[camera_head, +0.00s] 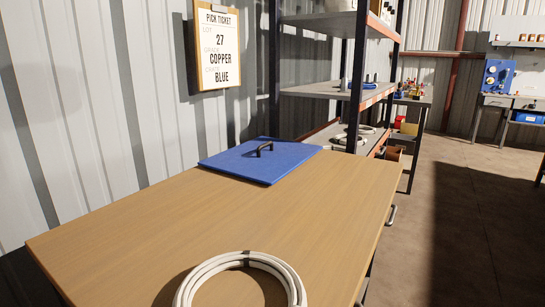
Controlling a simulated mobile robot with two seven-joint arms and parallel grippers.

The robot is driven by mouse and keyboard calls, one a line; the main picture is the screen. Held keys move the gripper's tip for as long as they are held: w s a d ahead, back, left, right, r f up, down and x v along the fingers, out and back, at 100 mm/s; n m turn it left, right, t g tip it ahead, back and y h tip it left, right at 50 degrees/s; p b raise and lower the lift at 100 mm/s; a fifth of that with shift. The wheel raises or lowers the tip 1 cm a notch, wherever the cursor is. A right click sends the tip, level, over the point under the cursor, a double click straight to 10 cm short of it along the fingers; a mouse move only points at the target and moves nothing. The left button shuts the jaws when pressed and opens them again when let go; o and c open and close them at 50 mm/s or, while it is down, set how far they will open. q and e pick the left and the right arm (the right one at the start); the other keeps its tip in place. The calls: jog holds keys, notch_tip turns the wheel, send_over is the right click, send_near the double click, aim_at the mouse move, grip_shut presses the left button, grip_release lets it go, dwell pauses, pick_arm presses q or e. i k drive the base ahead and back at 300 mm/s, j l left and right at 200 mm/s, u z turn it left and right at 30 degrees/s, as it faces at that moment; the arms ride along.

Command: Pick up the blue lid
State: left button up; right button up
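The blue lid (240,165) is a flat square plate lying at the far end of the wooden table (200,225). A dark arched handle (264,148) stands up from its middle. The lid's far right corner reaches the table's edge, and I cannot tell whether it overhangs. Nothing covers the lid. Neither of my grippers is in view.
A coil of white cable (243,262) lies on the table's near part. A pick ticket (218,47) on the wall reads 27, copper, blue. A metal shelf rack (320,91) stands behind the table. The floor (460,215) to the right is clear.

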aim_at(265, 159)
jog(key=i+u, duration=0.15)
jog(key=i, duration=0.35)
jog(key=i+l+u, duration=0.1)
jog(key=i, duration=0.4)
jog(key=i+l+u, duration=0.15)
jog(key=i, duration=0.35)
jog(key=i+l+u, duration=0.1)
jog(key=i+l, duration=0.15)
jog(key=i, duration=0.25)
jog(key=i+l+u, duration=0.15)
jog(key=i, duration=0.35)
jog(key=l, duration=0.1)
